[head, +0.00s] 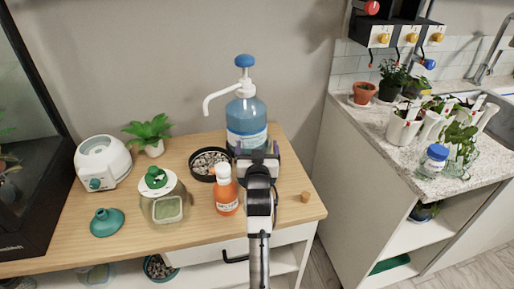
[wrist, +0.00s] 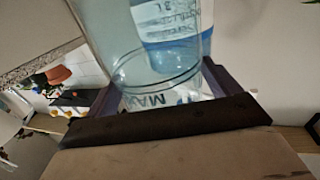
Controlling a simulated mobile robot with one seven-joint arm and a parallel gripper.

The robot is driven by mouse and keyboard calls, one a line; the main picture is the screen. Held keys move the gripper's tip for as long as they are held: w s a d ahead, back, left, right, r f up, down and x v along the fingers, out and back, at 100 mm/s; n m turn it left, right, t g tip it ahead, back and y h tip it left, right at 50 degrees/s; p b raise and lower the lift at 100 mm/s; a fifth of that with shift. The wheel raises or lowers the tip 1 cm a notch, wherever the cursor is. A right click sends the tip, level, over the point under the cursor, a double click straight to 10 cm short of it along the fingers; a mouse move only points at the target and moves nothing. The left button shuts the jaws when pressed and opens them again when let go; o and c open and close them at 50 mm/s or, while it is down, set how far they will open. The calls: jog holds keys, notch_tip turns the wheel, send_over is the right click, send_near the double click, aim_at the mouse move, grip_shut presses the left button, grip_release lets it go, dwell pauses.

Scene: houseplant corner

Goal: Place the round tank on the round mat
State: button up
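A clear blue round tank (head: 246,115) with a blue-topped white pump stands upright at the back of the wooden cabinet top. It fills the upper middle of the wrist view (wrist: 160,55), where its label and a MAX marking show. My gripper (head: 257,152) is low in front of the tank and hides part of its base. In the wrist view its fingers (wrist: 160,98) stand apart with the tank in the gap between or just beyond them. I cannot tell if they touch it. I cannot make out a round mat in either view.
An orange bottle (head: 226,192), a black gravel dish (head: 209,151) and a green-lidded jar (head: 165,212) stand close on the left. A small cork (head: 305,196) lies on the right. A stone counter with plants stands further right.

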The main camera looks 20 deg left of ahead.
jog(key=shift+r, duration=0.25)
jog(key=b+v, duration=0.2)
jog(key=v, duration=1)
